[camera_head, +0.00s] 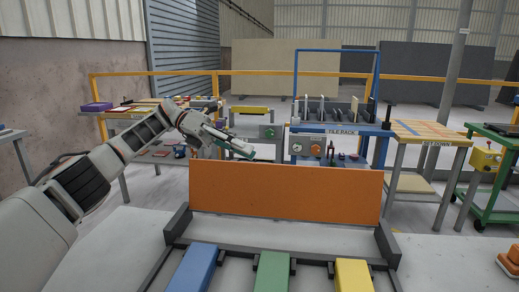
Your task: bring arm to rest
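My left arm comes in from the left, and its gripper (243,150) hangs in the air above the upper left edge of an orange panel (285,192). The gripper points to the right and looks apart from the panel. Its fingers are small and seen from the side, so I cannot tell whether they are open or shut. The orange panel stands upright in a grey frame (178,218). My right gripper is not in view.
Blue (193,268), green (272,271) and yellow (353,274) bars lie in front of the panel. A blue tile rack (340,130) stands behind it. A wooden-topped table (428,131) and a green cart (493,133) stand at right. A yellow rail (255,73) crosses behind.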

